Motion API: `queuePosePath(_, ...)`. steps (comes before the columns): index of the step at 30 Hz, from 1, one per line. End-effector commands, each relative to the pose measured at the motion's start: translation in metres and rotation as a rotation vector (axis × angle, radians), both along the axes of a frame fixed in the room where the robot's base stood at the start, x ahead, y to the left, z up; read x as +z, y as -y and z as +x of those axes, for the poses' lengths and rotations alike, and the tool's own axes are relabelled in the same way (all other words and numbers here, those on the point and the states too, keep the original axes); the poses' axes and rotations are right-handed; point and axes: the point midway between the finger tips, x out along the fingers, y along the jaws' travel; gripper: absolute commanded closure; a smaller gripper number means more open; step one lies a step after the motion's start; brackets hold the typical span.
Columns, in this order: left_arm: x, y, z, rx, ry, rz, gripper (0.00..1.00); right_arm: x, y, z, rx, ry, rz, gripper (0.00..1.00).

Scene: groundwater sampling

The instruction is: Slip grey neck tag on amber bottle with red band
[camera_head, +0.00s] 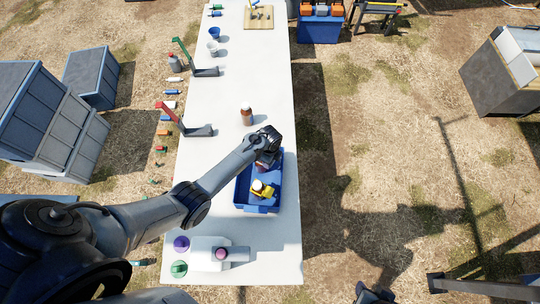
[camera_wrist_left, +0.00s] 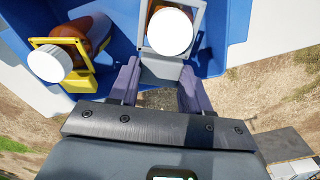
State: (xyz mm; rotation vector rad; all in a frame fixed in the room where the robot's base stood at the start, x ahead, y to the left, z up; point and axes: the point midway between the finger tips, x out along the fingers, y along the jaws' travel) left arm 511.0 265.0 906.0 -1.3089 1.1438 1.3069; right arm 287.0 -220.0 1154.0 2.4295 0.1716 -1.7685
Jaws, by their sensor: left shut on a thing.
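My left gripper (camera_wrist_left: 153,90) is shut on the grey neck tag (camera_wrist_left: 186,42), over the blue crate (camera_head: 240,192). In the left wrist view the tag frames a round white cap (camera_wrist_left: 171,33); the bottle below it is mostly hidden, so I cannot tell its band. In the head view the left gripper (camera_head: 268,158) hides the tag. An amber bottle (camera_head: 247,117) stands upright on the table beyond the crate; its band colour is too small to tell. A dark part (camera_head: 374,294) at the bottom edge may be my right gripper; its fingers are not visible.
A white-capped amber bottle with a yellow tag (camera_wrist_left: 76,84) is in the crate. On the long white table (camera_head: 222,140) stand a red-armed stand (camera_head: 171,116), a green-armed stand (camera_head: 185,54) and cups (camera_head: 213,47). Purple and green round items lie near the front.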

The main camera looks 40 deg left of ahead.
Motion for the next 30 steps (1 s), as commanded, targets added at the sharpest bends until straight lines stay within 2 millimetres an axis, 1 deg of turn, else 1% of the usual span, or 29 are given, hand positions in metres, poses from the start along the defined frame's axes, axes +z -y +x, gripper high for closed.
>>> queuePosePath(8,0.0,0.0,0.0,0.0,0.0,0.0,0.7,0.0,-0.001,0.0,-0.002,0.0,0.003,0.57)
queuePosePath(9,0.0,0.0,0.0,0.0,0.0,0.0,0.48,0.0,-0.001,0.0,-0.003,-0.001,0.004,0.57)
queuePosePath(14,0.0,0.0,0.0,0.0,0.0,0.0,0.23,0.0,-0.002,0.0,-0.005,0.0,0.008,0.57)
queuePosePath(24,0.002,0.0,0.0,0.0,0.001,0.0,0.23,0.001,-0.002,0.0,-0.007,-0.001,0.011,0.57)
queuePosePath(26,0.005,0.0,0.001,0.0,0.001,-0.001,0.23,0.001,-0.002,0.0,-0.006,-0.001,0.01,0.57)
queuePosePath(30,0.019,0.0,0.001,0.0,0.002,-0.001,0.23,0.005,-0.002,0.0,-0.006,0.0,0.009,0.57)
